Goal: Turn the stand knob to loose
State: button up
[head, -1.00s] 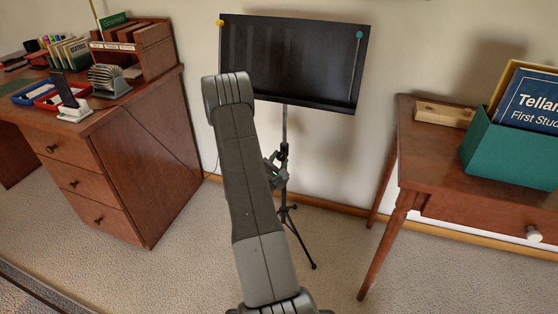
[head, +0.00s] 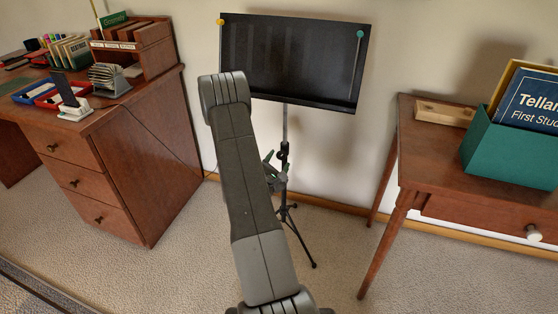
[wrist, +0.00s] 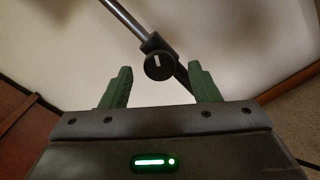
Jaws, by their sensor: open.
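The black music stand (head: 293,62) stands against the wall, its thin pole and tripod below the desk. Its knob (wrist: 159,66) is round and black with a white mark that points nearly upright in the wrist view. The knob sits on a collar on the pole (wrist: 125,16). My gripper (wrist: 158,82) is open, with one green finger on each side of the knob in the picture. I see no contact between fingers and knob. In the head view my gripper (head: 277,168) is beside the pole, partly hidden by my arm.
A wooden desk (head: 150,165) with drawers stands at the left. A small wooden table (head: 430,165) with a green box (head: 505,150) stands at the right. Carpet (head: 215,235) is free between them, apart from the stand's tripod legs (head: 301,245).

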jog(key=p+v, duration=0.1)
jog(key=v, duration=1.1)
jog(key=shift+s, duration=0.2)
jog(key=b+x, duration=0.1)
jog(key=x, duration=1.2)
jog(key=shift+w, duration=0.4)
jog(key=shift+s, duration=0.1)
